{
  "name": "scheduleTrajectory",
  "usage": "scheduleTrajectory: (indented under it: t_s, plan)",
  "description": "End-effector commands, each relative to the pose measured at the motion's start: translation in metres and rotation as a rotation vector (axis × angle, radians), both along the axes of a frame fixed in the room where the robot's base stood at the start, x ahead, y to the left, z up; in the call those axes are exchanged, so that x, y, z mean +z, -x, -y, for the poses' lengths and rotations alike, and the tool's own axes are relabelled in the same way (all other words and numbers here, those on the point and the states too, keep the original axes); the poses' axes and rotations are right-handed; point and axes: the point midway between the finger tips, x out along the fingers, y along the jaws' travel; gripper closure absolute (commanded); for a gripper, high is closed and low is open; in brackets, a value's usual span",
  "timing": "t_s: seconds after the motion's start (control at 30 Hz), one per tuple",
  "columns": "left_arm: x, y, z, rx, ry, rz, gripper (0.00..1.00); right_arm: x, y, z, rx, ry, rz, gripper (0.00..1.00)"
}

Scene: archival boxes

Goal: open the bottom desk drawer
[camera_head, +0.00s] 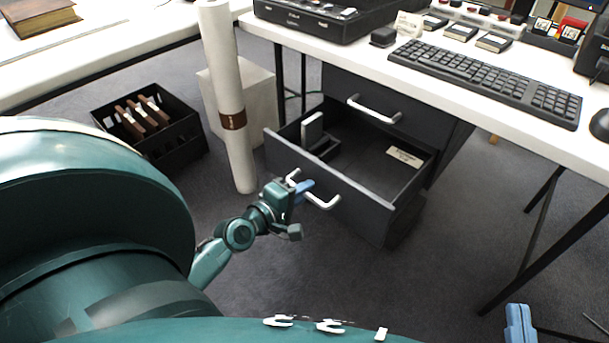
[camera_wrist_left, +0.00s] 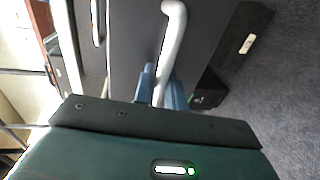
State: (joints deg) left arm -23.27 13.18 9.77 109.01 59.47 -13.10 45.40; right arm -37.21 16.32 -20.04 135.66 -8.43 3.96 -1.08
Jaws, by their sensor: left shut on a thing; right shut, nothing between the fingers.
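The bottom desk drawer (camera_head: 352,190) stands pulled out of the dark pedestal under the white desk, its inside visible from above. A grey upright piece and a pale label card lie inside it. My left gripper (camera_head: 304,189) is at the drawer's white bar handle (camera_head: 325,202), with its blue fingers shut on it. In the left wrist view the handle (camera_wrist_left: 174,40) runs down between the blue fingers (camera_wrist_left: 163,88), against the dark drawer front (camera_wrist_left: 133,40). My right gripper (camera_head: 519,322) shows at the lower right edge, its blue fingers shut and empty, away from the drawer.
The upper drawer (camera_head: 373,108) is shut above. A tall cardboard-like roll (camera_head: 222,80) and a pale box (camera_head: 258,98) stand to the left, beside a black crate (camera_head: 178,140) of files. The desk (camera_head: 480,105) overhangs the pedestal. Carpet in front of the drawer is clear.

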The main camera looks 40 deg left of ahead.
Motion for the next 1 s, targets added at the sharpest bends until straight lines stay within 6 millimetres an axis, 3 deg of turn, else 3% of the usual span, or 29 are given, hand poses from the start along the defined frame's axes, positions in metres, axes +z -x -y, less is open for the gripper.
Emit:
scheduleTrajectory:
  t_s: [0.23,0.27,0.43,0.77,1.0]
  plan:
    - [0.0,0.0,0.0,0.0,-0.001,0.0,1.0,0.0,0.0,0.0,0.0,-0.001,-0.003,1.0]
    - [0.0,0.0,0.0,0.0,-0.001,0.0,0.85,0.0,0.0,0.0,0.0,-0.001,-0.003,1.0]
    - [0.0,0.0,0.0,0.0,0.0,0.0,0.71,0.0,0.0,0.0,0.0,-0.001,-0.003,1.0]
    - [0.0,0.004,0.0,0.0,-0.001,-0.001,0.7,0.003,0.001,0.0,0.001,-0.003,0.0,1.0]
    - [0.007,0.04,-0.003,-0.003,-0.004,-0.006,0.7,0.005,0.001,0.0,0.0,0.003,0.006,1.0]
